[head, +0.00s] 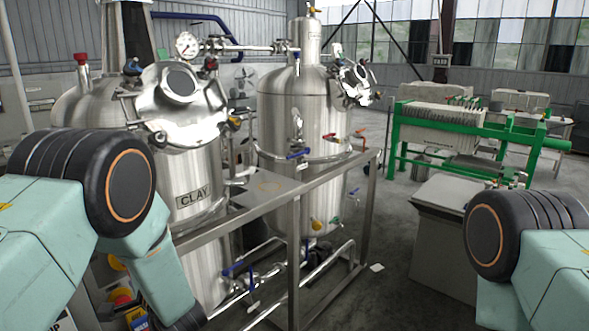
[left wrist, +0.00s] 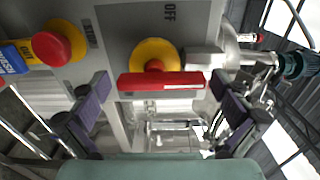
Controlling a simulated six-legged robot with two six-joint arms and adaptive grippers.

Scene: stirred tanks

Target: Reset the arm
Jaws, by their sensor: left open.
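My left gripper (left wrist: 162,85) shows in the left wrist view with its two dark purple-grey finger pads spread wide apart. A red bar-shaped handle on a yellow round base (left wrist: 155,82) appears between the fingertips, with a gap on both sides. It is on a grey panel (left wrist: 120,30) marked OFF. I cannot tell whether the gripper touches the panel. In the head view my left arm comes in from the left and bends down; its gripper is not clearly visible there. My right arm shows at the right edge, and its gripper is out of view.
A red button on a yellow base (left wrist: 52,45) and a blue label (left wrist: 10,60) are beside the handle. A steel tank marked CLAY (head: 192,195), a second tank (head: 300,150) and a metal frame (head: 295,250) stand ahead. A green-framed press (head: 455,125) is at the right.

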